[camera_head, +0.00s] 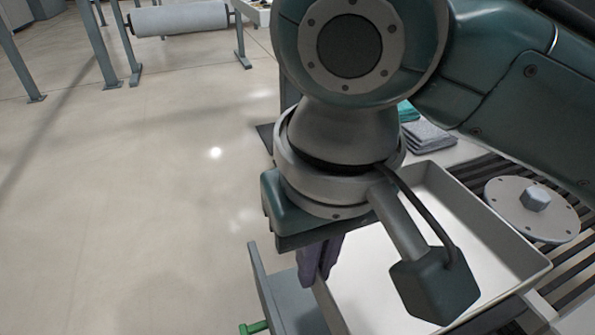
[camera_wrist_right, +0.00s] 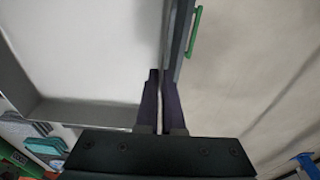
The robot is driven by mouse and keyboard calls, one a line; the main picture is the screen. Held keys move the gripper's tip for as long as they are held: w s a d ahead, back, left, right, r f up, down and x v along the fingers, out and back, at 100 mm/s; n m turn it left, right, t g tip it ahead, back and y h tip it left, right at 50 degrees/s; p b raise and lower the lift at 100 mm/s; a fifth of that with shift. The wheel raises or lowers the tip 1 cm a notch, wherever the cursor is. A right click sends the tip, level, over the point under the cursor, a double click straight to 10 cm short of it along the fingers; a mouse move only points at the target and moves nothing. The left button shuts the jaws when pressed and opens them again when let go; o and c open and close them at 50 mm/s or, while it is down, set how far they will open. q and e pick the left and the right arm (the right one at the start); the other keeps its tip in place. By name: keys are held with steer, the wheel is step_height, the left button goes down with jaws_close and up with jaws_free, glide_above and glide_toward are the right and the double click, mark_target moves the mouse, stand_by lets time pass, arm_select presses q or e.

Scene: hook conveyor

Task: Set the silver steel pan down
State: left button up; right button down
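The silver steel pan (camera_head: 478,222) is a shallow pale grey rectangular tray at the lower right of the head view, beside dark slats. It looks empty and level. My right gripper (camera_head: 320,262) points down at its left wall, with dark purple fingers on either side of the rim. In the right wrist view the pan (camera_wrist_right: 85,111) fills the left side, and the fingers of my right gripper (camera_wrist_right: 160,100) are close together with the pan's wall between them. My wrist hides part of the pan. I cannot tell whether its underside touches anything. My left gripper is out of view.
A grey panel (camera_head: 268,292) with a green handle (camera_head: 254,327) stands just left of the pan. A round grey plate with a hexagonal knob (camera_head: 535,198) lies on the slats to the right. Folded grey cloths (camera_head: 428,136) lie behind. The floor at left is open.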

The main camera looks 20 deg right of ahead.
step_height(320, 180, down, 12)
steer(key=b, duration=0.4)
steer(key=shift+w+f, duration=0.1)
steer(key=shift+f, duration=0.1)
step_height(320, 180, down, 4)
steer(key=shift+f+b, duration=0.1)
steer(key=shift+b, duration=0.95)
steer(key=shift+f, duration=0.15)
steer(key=shift+f, duration=0.1)
steer(key=c, duration=1)
jaws_free()
steer(key=shift+c, duration=0.2)
